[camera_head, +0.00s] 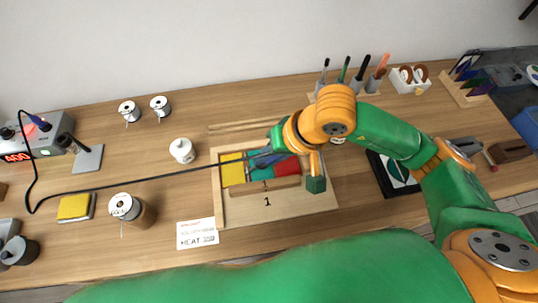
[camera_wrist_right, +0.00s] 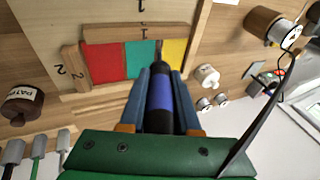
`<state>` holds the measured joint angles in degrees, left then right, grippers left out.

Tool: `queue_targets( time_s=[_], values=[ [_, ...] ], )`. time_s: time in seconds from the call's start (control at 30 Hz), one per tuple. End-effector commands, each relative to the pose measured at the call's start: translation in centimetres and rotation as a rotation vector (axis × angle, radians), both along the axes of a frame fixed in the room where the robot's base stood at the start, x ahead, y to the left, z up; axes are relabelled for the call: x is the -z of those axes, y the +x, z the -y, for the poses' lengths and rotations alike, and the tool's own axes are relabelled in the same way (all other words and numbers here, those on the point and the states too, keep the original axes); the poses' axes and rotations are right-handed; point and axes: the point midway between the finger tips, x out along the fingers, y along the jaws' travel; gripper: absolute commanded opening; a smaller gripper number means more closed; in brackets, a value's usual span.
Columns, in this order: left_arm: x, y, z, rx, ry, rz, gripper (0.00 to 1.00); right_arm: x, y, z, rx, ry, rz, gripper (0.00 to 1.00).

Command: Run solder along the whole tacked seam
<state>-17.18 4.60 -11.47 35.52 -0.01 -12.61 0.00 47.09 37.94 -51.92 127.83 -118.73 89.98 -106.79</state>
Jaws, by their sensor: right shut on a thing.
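My right gripper (camera_head: 266,157) is shut on the soldering iron, over the glass panel. In the right wrist view the gripper (camera_wrist_right: 160,100) holds the iron's blue handle (camera_wrist_right: 160,92) between its fingers. The iron points at the panel, but its tip is hard to make out. The panel has a yellow piece (camera_head: 232,170), a teal piece (camera_head: 262,174) and a red piece (camera_head: 287,167), framed by wood strips on a pale board (camera_head: 240,214). The arm and gripper hide part of it in the head view. The seam's solder is too small to tell. My left gripper is out of view.
A black cord (camera_head: 120,184) runs from the iron to the station (camera_head: 45,135) at left. Solder spools (camera_head: 124,206), a white pot (camera_head: 182,151), a yellow sponge (camera_head: 75,207) and a printed card (camera_head: 197,233) lie left of the board. Tool holders stand behind at right.

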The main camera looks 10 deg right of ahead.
Motion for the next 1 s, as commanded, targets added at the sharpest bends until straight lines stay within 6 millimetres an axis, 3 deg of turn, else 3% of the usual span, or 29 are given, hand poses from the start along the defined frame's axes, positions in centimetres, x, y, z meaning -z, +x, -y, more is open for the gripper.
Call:
queue_targets(
  time_s=[1.0],
  values=[
    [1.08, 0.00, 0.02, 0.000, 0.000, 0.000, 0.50, 0.07, 0.93, 0.03, 0.001, -0.002, -0.001, 0.00]
  ],
)
